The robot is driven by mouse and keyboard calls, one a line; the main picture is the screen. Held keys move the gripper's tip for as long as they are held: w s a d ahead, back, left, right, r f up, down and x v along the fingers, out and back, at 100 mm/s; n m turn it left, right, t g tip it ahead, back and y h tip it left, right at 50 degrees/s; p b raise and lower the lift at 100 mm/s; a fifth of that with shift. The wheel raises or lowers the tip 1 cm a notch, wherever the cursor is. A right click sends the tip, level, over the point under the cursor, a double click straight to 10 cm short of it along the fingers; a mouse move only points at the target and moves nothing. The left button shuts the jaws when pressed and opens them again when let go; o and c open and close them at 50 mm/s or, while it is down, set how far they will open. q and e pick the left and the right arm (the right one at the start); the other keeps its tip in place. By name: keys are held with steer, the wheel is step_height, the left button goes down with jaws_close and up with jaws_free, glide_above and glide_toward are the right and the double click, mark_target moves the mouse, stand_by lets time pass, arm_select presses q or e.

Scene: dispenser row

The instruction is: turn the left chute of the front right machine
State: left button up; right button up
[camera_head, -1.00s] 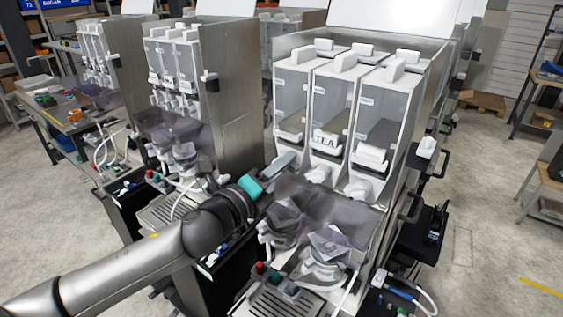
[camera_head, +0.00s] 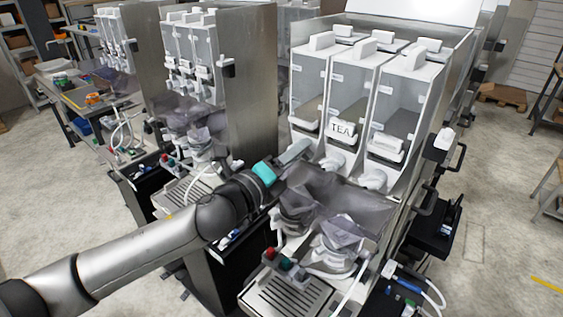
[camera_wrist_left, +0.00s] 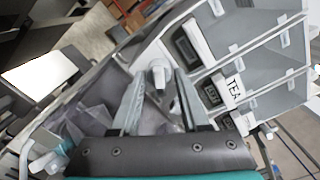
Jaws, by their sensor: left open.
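The front right machine (camera_head: 452,105) has three clear canisters, the middle one labelled TEA. Below them, the middle chute (camera_head: 333,161) and right chute (camera_head: 373,178) show as white spouts. The left chute is hidden behind my left gripper (camera_head: 300,150) in the head view. That gripper has a teal band and points at the left end of the chute row. In the left wrist view the left gripper (camera_wrist_left: 158,98) is open, with nothing held. A white chute (camera_wrist_left: 158,76) shows between and just beyond its fingertips; I cannot tell whether they touch it.
Grey translucent covers and mixing bowls (camera_head: 340,240) sit below the chutes, near my wrist. A drip tray (camera_head: 285,297) is at the front. Another dispenser (camera_head: 190,60) stands close on the left. Open floor (camera_head: 490,225) lies to the right.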

arm_select(q)
steer(key=b+v, duration=0.4)
steer(key=v, duration=1.1)
